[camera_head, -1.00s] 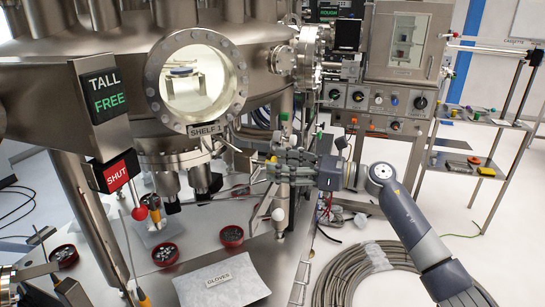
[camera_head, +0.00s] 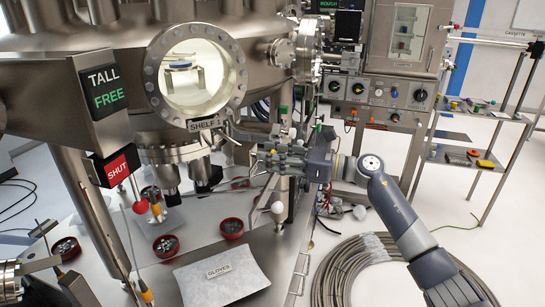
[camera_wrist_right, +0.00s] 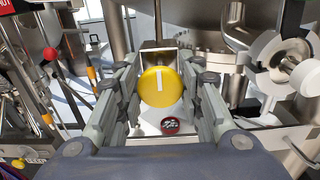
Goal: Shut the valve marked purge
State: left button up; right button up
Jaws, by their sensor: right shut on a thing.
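A round yellow knob (camera_wrist_right: 160,87) with a white line across its face sits between my right gripper's fingers in the right wrist view. The white line is close to upright. My right gripper (camera_wrist_right: 158,82) is shut on this knob, with a finger on either side. In the head view my right gripper (camera_head: 262,158) is beside the steel chamber, right of the shelf 1 label. The knob is mostly hidden there by the fingers. I cannot read a purge marking in either view.
The large steel chamber has a round window (camera_head: 196,72). A white-knobbed lever (camera_head: 278,208) stands below my right gripper. A coiled hose (camera_head: 345,272) lies on the floor beneath my right arm.

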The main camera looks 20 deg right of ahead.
jog(key=shift+m, duration=0.3)
jog(key=m, duration=0.3)
jog(key=shift+w+d+r+m+p, duration=0.1)
jog(key=shift+m+p, duration=0.2)
jog(key=m+p, duration=0.1)
jog(key=m, duration=0.2)
jog(key=shift+m, duration=0.3)
jog(key=m+p, duration=0.3)
jog(key=m, duration=0.2)
jog(key=shift+w, duration=0.1)
jog(key=shift+f+m+p, duration=0.2)
jog(key=shift+m+p, duration=1.2)
jog(key=shift+m, duration=1)
jog(key=o, duration=1.1)
jog(key=shift+f, duration=0.1)
